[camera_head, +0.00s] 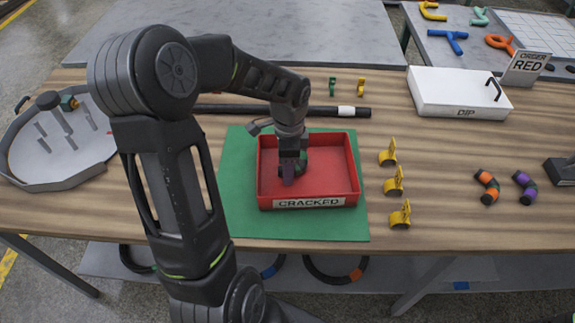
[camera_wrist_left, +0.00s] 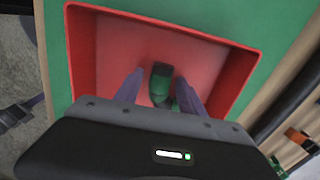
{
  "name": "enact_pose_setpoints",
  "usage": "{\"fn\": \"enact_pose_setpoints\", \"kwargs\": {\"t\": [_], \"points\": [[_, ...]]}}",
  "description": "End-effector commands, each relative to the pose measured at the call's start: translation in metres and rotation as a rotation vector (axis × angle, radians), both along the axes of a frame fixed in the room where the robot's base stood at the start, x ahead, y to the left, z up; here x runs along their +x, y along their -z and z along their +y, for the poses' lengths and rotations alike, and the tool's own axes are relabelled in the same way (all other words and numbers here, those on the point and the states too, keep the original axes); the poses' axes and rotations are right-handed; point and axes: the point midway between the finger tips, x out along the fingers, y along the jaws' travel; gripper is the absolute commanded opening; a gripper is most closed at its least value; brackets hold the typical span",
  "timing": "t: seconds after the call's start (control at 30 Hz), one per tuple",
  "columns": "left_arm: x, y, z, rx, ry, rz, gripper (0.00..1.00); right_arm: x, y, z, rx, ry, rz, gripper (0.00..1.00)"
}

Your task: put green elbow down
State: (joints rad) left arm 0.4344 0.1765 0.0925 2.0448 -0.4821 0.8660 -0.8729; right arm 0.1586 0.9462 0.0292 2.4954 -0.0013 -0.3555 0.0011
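The green elbow (camera_wrist_left: 160,84), dark with green ends, is in the red tray labelled CRACKED (camera_head: 330,204) and appears to rest on its floor. My left gripper (camera_head: 289,178) reaches down into the tray. In the left wrist view its two purple fingers (camera_wrist_left: 158,92) stand apart on either side of the elbow. A gap shows between the left finger and the elbow, so the gripper looks open around it. In the head view the elbow (camera_head: 302,163) is partly hidden behind the fingers. My right gripper is not in view.
The tray stands on a green mat (camera_head: 235,215). Several yellow clips (camera_head: 394,182) stand to its right, then an orange elbow (camera_head: 487,187) and a purple elbow (camera_head: 525,186). A white DIP box (camera_head: 450,90) is behind. A dark bar (camera_head: 340,112) lies behind the tray.

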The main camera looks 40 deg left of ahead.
Motion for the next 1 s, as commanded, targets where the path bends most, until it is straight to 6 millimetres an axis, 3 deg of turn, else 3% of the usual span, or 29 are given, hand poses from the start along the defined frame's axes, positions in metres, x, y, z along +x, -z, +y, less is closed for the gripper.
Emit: {"fn": "enact_pose_setpoints", "kwargs": {"t": [0.37,0.8,1.0], "points": [[0.001,-0.011,0.000,0.001,0.000,-0.003,0.47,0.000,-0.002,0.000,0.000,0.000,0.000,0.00],[0.002,-0.093,-0.001,0.002,0.000,-0.005,0.47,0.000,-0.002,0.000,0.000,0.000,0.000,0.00],[0.002,-0.119,-0.001,0.001,0.000,-0.002,0.47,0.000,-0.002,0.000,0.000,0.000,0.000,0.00]]}}
